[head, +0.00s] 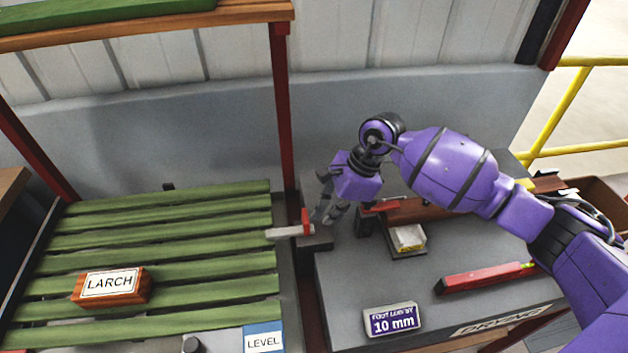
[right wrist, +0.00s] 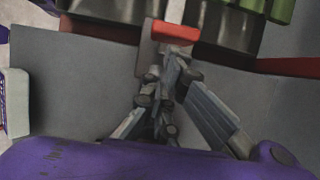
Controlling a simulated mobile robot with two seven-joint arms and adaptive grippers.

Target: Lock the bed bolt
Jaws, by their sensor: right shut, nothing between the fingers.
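What looks like the bed bolt (head: 285,232) is a pale grey bar with a red upright handle (head: 306,222). It lies at the right edge of the green slatted bed (head: 150,240), pointing across the gap toward the grey table. My right gripper (head: 325,214) is shut and empty, just right of the red handle. In the right wrist view the closed fingertips (right wrist: 174,58) are close to the red handle (right wrist: 175,32); I cannot tell whether they touch it. The bolt's far end and seat are not clear. My left gripper is out of view.
A grey table (head: 350,285) stands right of the bed, with a red level (head: 485,277), a "10 mm" sign (head: 393,319) and a small tray (head: 407,240). A "LARCH" block (head: 110,286) lies on the bed. A red post (head: 282,110) rises behind the bolt.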

